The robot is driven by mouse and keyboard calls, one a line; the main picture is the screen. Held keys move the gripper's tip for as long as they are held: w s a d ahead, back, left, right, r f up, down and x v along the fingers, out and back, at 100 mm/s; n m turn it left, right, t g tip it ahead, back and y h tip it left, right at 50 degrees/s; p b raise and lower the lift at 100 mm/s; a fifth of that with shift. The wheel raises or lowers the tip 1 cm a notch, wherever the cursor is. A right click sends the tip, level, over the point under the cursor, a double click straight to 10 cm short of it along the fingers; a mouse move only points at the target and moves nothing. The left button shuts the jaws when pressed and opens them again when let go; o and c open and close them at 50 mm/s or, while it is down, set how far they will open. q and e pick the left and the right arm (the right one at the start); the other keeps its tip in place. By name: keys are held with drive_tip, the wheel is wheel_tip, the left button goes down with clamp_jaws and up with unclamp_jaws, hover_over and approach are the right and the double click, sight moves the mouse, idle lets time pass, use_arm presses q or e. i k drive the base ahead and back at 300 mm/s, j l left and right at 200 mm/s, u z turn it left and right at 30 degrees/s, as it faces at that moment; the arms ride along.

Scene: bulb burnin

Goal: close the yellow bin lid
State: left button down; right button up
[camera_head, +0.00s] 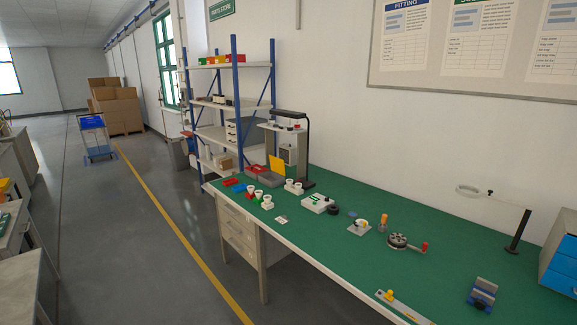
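The yellow bin lid (277,166) stands raised, tilted up at the far end of the green workbench. It rises from the back of a low grey bin (270,180), so that bin looks open. The bin's inside is too small to make out. Neither of my grippers is in view, and no part of my arms shows near the bin.
A red lid or block (255,170) sits just left of the yellow lid. The green workbench (330,240) holds several tools. Grey floor (130,240) lies open to the left.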

sight(276, 164)
drive_tip(key=i+j+z, duration=0.2)
drive_tip(key=z, duration=0.15)
drive_tip(key=i+j+z, duration=0.5)
drive_tip(key=z, duration=0.2)
drive_tip(key=i+j, duration=0.2)
drive_tip(key=j, duration=0.15)
drive_tip(key=i+j+z, duration=0.1)
drive_tip(key=j, duration=0.3)
drive_tip(key=i+j, duration=0.2)
drive_tip(key=j, duration=0.2)
drive_tip(key=i+j, duration=0.2)
drive_tip(key=j, duration=0.15)
drive_tip(key=i+j+z, duration=0.1)
drive_tip(key=j, duration=0.3)
drive_tip(key=i+j, duration=0.2)
drive_tip(key=j, duration=0.2)
drive_tip(key=i+j, duration=0.15)
drive_tip(key=j, duration=0.25)
drive_tip(key=i+j+z, duration=0.1)
drive_tip(key=j, duration=0.3)
